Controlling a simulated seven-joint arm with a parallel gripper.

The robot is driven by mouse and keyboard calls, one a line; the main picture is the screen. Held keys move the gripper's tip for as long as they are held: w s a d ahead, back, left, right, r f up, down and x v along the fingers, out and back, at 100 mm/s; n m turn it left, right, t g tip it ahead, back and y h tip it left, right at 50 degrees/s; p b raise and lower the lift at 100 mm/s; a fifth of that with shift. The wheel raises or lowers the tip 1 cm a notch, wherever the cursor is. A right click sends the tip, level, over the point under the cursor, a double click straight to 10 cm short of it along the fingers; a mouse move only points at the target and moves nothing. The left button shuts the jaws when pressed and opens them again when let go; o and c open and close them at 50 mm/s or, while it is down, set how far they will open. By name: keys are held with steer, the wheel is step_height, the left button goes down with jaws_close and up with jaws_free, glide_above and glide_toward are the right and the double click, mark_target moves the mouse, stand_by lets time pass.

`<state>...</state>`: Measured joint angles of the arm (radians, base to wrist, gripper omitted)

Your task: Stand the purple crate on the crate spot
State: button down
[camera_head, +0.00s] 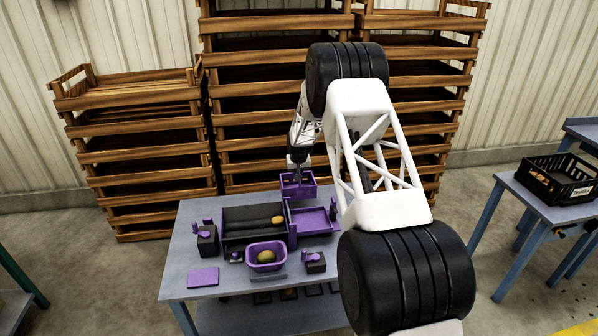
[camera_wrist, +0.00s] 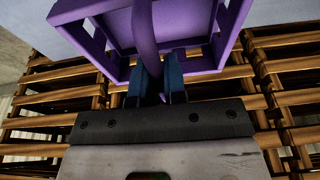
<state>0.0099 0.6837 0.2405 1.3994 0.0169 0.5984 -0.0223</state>
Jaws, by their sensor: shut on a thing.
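My gripper (camera_wrist: 160,84) is shut on the handle of the purple crate (camera_wrist: 85,12). The crate's arched handle passes between the two blue fingers in the wrist view. In the head view the purple crate (camera_head: 299,191) hangs below my gripper (camera_head: 297,175), by the back edge of the grey-blue table; its exact height above the table is hard to judge. A flat purple square (camera_head: 203,277) lies at the table's front left; I cannot tell whether it is the crate spot.
A black and purple grader (camera_head: 240,218) with a potato (camera_head: 277,220) and a purple side tray (camera_head: 311,221) stands on the table. In front are a purple bowl (camera_head: 279,264) with a potato and small black-purple boxes. Tall wooden crate stacks (camera_head: 150,170) stand behind.

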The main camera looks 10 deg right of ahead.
steer(key=shift+f, duration=0.1)
stand_by(0.3)
steer(key=shift+s+x, duration=0.25)
steer(key=shift+x, duration=0.85)
steer(key=shift+s+x, duration=0.25)
steer(key=shift+x, duration=0.9)
steer(key=shift+s+x, duration=0.2)
steer(key=shift+x, duration=0.7)
steer(key=shift+s+x, duration=0.2)
steer(key=shift+x, duration=0.65)
stand_by(1.1)
steer(key=shift+f, duration=0.1)
steer(key=c, duration=1.1)
jaws_free()
steer(key=shift+w+r+v, duration=0.1)
steer(key=shift+w+v, duration=0.25)
steer(key=shift+v, duration=1.1)
steer(key=shift+w+r+v, duration=0.1)
steer(key=shift+w+v, duration=0.2)
steer(key=shift+v, duration=1.15)
steer(key=shift+w+r+v, duration=0.1)
steer(key=shift+w+v, duration=0.25)
steer(key=shift+v, duration=1.15)
